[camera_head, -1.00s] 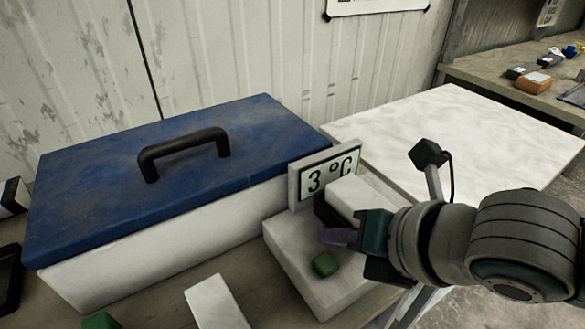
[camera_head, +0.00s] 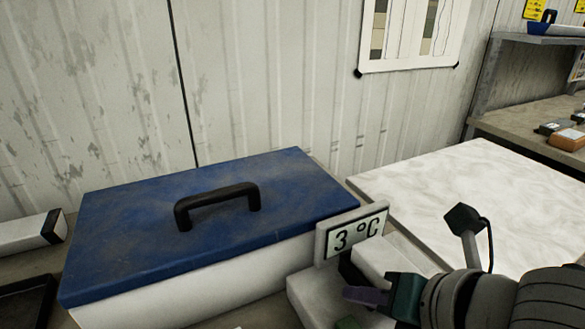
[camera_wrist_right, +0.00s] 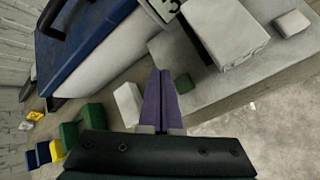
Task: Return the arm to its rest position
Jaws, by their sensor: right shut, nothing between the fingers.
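My right gripper (camera_head: 366,297) comes in from the lower right in the head view. Its purple fingers (camera_wrist_right: 160,102) are together with nothing between them, also in the right wrist view. It is in front of and below the sign reading 3 °C (camera_head: 352,234), over or beside the pale block-shaped stand (camera_head: 310,290); the exact gap cannot be told. The rest of my right arm is cut off at the lower right edge. My left gripper is in neither view.
A white cooler with a blue lid (camera_head: 130,235) and a black handle (camera_head: 217,203) stands left of the gripper. A pale tabletop (camera_head: 480,190) behind the arm is bare. A shelf (camera_head: 510,130) with small boxes is at the far right.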

